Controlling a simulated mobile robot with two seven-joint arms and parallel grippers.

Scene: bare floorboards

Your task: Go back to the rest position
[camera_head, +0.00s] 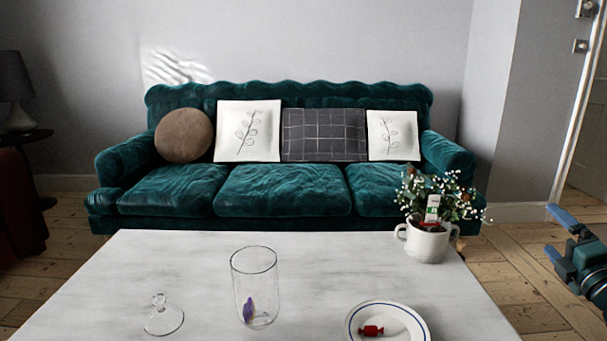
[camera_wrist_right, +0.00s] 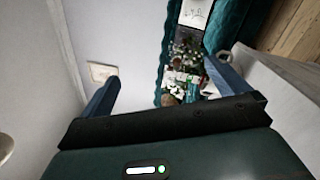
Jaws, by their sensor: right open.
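My right gripper (camera_head: 559,235) is at the right edge of the head view, beyond the table's right side. Its blue fingers are spread apart with nothing between them. In the right wrist view the two fingers (camera_wrist_right: 165,85) also stand apart and empty. My left gripper shows in neither view.
A marble-topped table (camera_head: 190,265) holds a glass jar (camera_head: 254,285) with a purple item inside, a glass lid (camera_head: 163,318), a plate (camera_head: 415,328) with a red candy (camera_head: 371,331) and a flower pot (camera_head: 427,245). A green sofa (camera_head: 282,188) stands behind. Floor (camera_head: 510,290) right of the table looks clear.

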